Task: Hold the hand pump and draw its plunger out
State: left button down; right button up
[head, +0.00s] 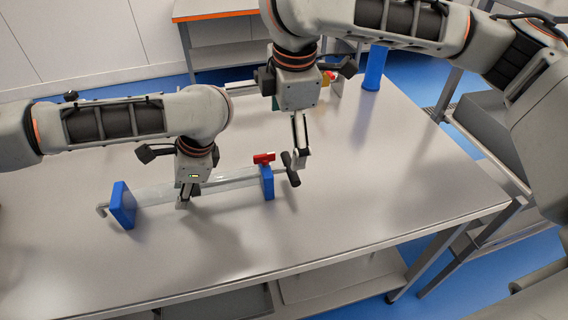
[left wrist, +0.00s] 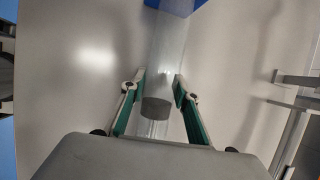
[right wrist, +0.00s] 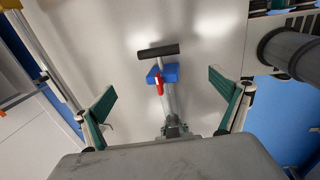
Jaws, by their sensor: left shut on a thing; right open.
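The hand pump is a clear tube (head: 232,179) lying level in two blue blocks, the left block (head: 123,204) and the right block (head: 267,182). A red lever (head: 264,158) sits at the right block. The dark T-shaped plunger handle (head: 291,171) is just right of that block and shows in the right wrist view (right wrist: 157,51). My left gripper (head: 187,194) is shut on the tube; a dark piston (left wrist: 155,108) shows inside it in the left wrist view. My right gripper (head: 302,150) is open and empty, above and beside the handle, which lies beyond its fingertips.
A blue cylinder (head: 375,68) stands at the table's back right. A small red and yellow item (head: 328,78) is partly hidden behind my right arm. The grey table (head: 400,190) is clear to the right and front. A shelf rack (head: 488,125) stands beyond its right edge.

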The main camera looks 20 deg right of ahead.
aim_at(284, 168)
jog(key=f, duration=0.3)
jog(key=w+f, duration=0.1)
jog(key=f, duration=0.3)
jog(key=w+f, duration=0.1)
jog(key=f, duration=0.3)
jog(key=shift+w+f, duration=0.15)
jog(key=shift+f, duration=0.1)
jog(key=shift+d, duration=0.1)
grip_shut()
